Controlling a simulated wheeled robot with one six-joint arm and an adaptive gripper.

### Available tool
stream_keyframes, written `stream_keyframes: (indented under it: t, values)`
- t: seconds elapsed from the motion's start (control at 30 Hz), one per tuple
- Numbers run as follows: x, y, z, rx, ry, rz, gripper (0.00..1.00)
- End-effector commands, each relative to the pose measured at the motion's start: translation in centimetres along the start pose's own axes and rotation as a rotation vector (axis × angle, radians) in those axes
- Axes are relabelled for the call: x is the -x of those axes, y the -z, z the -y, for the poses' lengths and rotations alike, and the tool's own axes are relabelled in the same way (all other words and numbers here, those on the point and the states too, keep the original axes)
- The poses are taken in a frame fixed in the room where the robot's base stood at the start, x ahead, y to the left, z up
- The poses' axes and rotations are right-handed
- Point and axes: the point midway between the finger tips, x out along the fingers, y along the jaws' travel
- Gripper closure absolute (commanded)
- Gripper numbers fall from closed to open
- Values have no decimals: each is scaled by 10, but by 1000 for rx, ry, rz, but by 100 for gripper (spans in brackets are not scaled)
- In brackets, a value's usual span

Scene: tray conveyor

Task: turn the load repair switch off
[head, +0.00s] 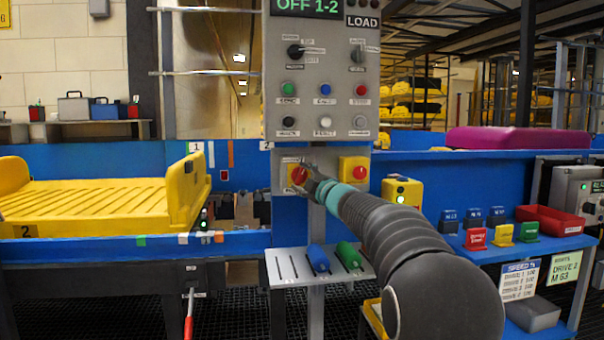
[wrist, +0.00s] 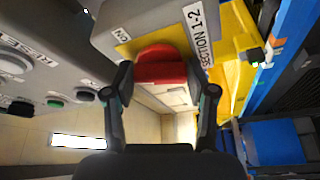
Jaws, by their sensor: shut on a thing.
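The red rotary switch (head: 298,175) sits on a yellow plate at the left of the small grey box under the LOAD panel. In the wrist view the red knob (wrist: 160,66) is between my two fingers, with "ON" beside one end and a "SECTION 1-2" label on the box. My gripper (head: 309,181) is shut on this knob; it also shows in the wrist view (wrist: 161,82). I cannot tell the exact position the knob points to. The LOAD panel (head: 320,75) above has a display (head: 305,6) reading "OFF 1-2".
A second red switch (head: 359,173) on yellow is close to the right of my gripper. A slotted shelf (head: 288,266) with blue and green handles is below. A yellow tray (head: 80,200) lies left.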

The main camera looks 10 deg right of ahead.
Motion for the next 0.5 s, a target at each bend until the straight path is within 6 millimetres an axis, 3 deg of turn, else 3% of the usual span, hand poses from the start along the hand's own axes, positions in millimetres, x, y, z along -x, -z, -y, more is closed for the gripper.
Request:
stream_keyframes:
  t: [0.5]
  values:
    - [0, 1, -3, 314, 126, -2, 79]
